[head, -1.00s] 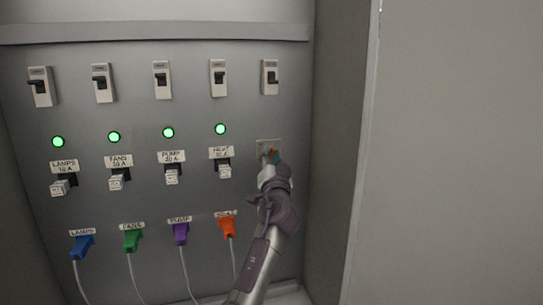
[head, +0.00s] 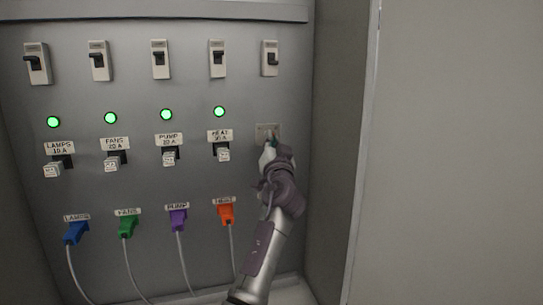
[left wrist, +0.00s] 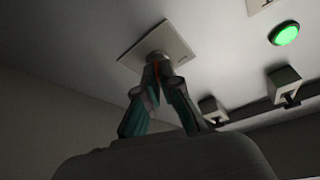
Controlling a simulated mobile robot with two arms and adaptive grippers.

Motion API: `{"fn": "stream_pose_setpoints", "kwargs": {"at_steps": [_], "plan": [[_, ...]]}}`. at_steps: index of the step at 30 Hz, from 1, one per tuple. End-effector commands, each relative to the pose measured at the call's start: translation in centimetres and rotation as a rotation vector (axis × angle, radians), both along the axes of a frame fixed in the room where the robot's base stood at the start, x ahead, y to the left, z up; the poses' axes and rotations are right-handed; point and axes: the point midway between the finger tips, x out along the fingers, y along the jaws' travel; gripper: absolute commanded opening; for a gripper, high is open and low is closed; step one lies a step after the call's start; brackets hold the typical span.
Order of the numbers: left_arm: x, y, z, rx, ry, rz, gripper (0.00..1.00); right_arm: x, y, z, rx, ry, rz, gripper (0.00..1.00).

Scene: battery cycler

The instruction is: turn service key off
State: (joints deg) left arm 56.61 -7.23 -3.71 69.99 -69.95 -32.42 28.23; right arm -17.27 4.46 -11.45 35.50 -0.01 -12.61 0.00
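The service key sits at a pale square plate (head: 268,128) on the grey panel, right of the HEAT fuse. The plate also shows in the left wrist view (left wrist: 178,43). My left gripper (head: 269,141) is at the plate. In the left wrist view its two fingers (left wrist: 158,68) come together around the key (left wrist: 155,56), just below a round metal collar. A small orange-red bit shows between the fingertips; most of the key is hidden. My right gripper is in no view.
A row of breaker switches (head: 160,59) runs along the top. Below are several lit green lamps (head: 166,114), labelled fuses (head: 169,157) and coloured plugs (head: 178,219) with hanging cables. The cabinet side wall (head: 340,150) stands close right of my arm.

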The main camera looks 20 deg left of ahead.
Motion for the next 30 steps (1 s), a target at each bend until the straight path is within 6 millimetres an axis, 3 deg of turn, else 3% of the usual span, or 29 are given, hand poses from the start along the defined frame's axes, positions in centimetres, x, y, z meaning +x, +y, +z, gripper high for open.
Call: {"fn": "stream_pose_setpoints", "kwargs": {"at_steps": [1, 3, 9, 15, 20, 30], "plan": [[0.0, -0.1, -1.2, -0.024, -0.019, -0.001, 0.00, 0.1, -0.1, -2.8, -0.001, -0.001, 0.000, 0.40], [0.0, -0.1, -1.3, -0.058, -0.043, -0.002, 0.00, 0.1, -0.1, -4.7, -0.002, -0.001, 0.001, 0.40], [0.0, -0.1, -1.1, -0.165, -0.114, 0.000, 0.00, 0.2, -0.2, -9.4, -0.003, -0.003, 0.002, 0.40], [0.1, -0.2, -0.9, -0.284, -0.194, 0.001, 0.00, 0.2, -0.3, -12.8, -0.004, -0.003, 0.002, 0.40], [0.2, -0.2, -0.4, -0.404, -0.274, 0.002, 0.00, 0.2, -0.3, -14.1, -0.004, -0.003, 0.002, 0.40], [0.3, -0.3, 0.1, -0.631, -0.424, 0.004, 0.00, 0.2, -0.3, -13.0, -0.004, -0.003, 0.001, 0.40]]}}
